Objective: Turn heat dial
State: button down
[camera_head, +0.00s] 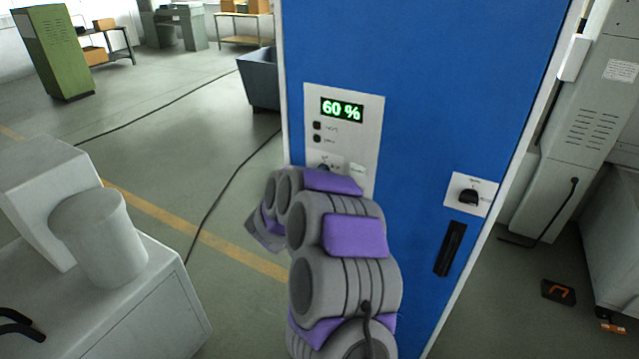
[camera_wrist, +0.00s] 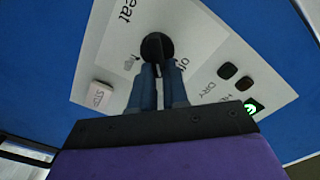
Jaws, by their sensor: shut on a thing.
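The heat dial (camera_wrist: 155,46) is a round black knob on a white control panel (camera_wrist: 130,40), with part of the word "heat" printed beside it. My gripper (camera_wrist: 158,72) is shut on the heat dial, one finger on each side of its grip. In the head view my arm covers most of the dial and my gripper; the panel (camera_head: 368,115) sits on a blue cabinet (camera_head: 430,90). The panel's green display (camera_head: 342,110) reads 60 %.
A pale button marked STOP (camera_wrist: 100,94) lies beside the dial. A black switch (camera_head: 469,196) and a black door handle (camera_head: 450,249) are farther right on the cabinet. A cable (camera_head: 208,215) crosses the floor to the left.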

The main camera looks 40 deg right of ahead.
jog(key=shift+s+f+m+b, duration=0.15)
jog(key=shift+f+m+b, duration=0.1)
jog(key=shift+m+b, duration=0.8)
jog(key=shift+d+m, duration=0.1)
jog(key=shift+m, duration=0.15)
jog(key=c, duration=1.1)
grip_release()
jog(key=p+v, duration=0.2)
jog(key=v, duration=1.5)
jog(key=shift+a, duration=0.25)
jog(key=shift+f, duration=0.1)
